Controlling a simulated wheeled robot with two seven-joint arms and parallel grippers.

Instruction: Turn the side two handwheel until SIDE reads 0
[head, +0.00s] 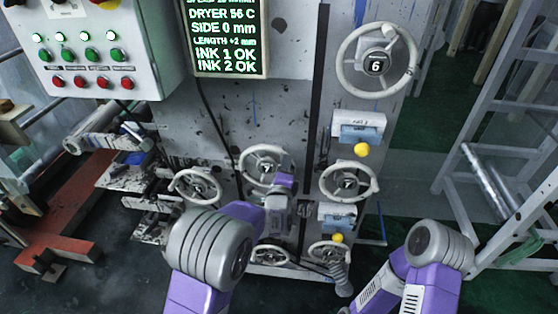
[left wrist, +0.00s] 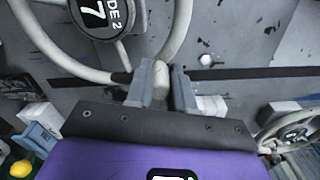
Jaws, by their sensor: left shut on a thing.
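The side two handwheel (head: 248,157) is a pale spoked wheel with a dark hub marked 7, in the middle of the machine front in the head view. In the left wrist view its hub (left wrist: 97,14) reads "DE 2" and 7. My left gripper (left wrist: 163,92) is shut on the wheel's pale handle at the rim, which shows between its two fingers. In the head view my left gripper (head: 285,182) is at the right side of this wheel, partly hidden by its own wrist. The display (head: 226,38) reads SIDE 0 mm. My right gripper cannot be made out.
Another handwheel (head: 348,182) stands close on the right, and one (head: 197,187) on the left. A large wheel (head: 376,65) marked 6 is above right. A button panel (head: 95,50) is at upper left, a ladder (head: 500,130) at right. The display also reads LENGTH +2 mm.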

